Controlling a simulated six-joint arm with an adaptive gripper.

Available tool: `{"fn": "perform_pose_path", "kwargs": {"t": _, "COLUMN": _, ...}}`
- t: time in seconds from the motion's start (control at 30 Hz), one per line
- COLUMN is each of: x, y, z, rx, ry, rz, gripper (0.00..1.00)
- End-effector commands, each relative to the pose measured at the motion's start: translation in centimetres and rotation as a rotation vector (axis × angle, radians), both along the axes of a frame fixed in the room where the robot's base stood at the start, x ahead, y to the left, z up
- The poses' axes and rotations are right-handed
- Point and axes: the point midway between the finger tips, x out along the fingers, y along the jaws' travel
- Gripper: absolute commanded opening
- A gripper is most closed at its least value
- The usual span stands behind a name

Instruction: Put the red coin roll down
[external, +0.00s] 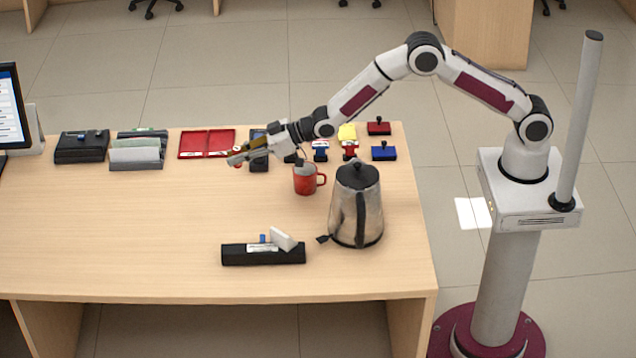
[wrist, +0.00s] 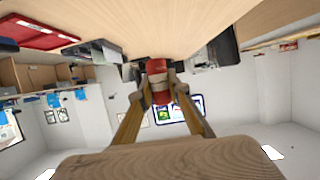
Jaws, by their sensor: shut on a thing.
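The red coin roll (wrist: 158,82) is held between the two fingers of my gripper (wrist: 157,88) in the wrist view, with a pale band around its middle. In the external view my gripper (external: 238,157) is shut on it above the back part of the counter, in front of a red tray. Only a small bit of the coin roll shows there, at the fingertips. The roll appears clear of the counter (external: 130,230), though the exact height is hard to tell.
A red mug (external: 306,179) and a steel kettle (external: 357,210) stand to the right of my gripper. The red tray (external: 207,142), a card holder (external: 136,152) and a black box (external: 82,146) line the back. A black case (external: 263,254) lies in front. The left-middle counter is clear.

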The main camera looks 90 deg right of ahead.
Motion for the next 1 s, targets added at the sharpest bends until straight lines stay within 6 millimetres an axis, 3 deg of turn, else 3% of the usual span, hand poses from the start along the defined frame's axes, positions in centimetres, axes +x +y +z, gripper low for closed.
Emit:
{"fn": "perform_pose_path", "kwargs": {"t": 0.4, "x": 0.1, "y": 0.3, "z": -4.7, "rx": 0.000, "ry": -0.001, "rz": -0.005, "gripper": 0.00}}
{"fn": "perform_pose_path", "kwargs": {"t": 1.0, "x": 0.1, "y": 0.3, "z": -5.9, "rx": 0.000, "ry": 0.000, "rz": -0.005, "gripper": 0.00}}
